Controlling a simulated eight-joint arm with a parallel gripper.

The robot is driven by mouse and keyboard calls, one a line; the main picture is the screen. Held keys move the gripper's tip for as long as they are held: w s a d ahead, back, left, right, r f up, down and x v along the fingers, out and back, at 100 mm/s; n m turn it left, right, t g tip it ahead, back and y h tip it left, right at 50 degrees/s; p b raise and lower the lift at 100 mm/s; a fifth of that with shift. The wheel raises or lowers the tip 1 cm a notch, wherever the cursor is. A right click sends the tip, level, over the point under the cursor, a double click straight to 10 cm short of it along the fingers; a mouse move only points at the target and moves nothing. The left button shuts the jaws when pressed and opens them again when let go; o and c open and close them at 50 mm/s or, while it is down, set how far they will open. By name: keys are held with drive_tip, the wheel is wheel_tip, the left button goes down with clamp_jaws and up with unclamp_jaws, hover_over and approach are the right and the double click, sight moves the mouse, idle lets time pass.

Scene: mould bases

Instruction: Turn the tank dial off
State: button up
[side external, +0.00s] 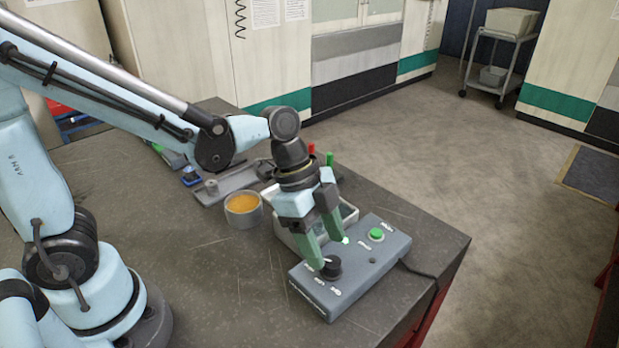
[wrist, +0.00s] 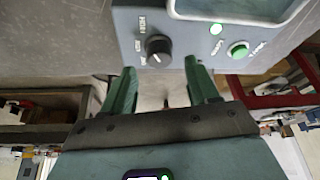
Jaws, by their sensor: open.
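The dial is a black round knob (side external: 331,267) on top of a grey control box (side external: 362,285), with small white labels around it. In the wrist view the knob (wrist: 158,47) shows a pale pointer mark, but I cannot read its setting for sure. My gripper (side external: 328,253) points down at the box with its green fingers apart, close to the knob. In the wrist view the gripper (wrist: 160,67) is open, its fingertips on either side of and just short of the knob. Nothing is between the fingers. I cannot tell whether a finger touches the box.
The box also carries a green button (side external: 376,235) and a lit green lamp (side external: 346,240). A pale open tank (side external: 350,217) stands behind the box. A bowl of orange liquid (side external: 243,209) sits to the left. A cable runs off the box near the bench's right edge (side external: 455,260).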

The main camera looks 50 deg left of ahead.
sight(332, 261)
drive_tip(key=shift+x, duration=1.6)
drive_tip(key=c, duration=1)
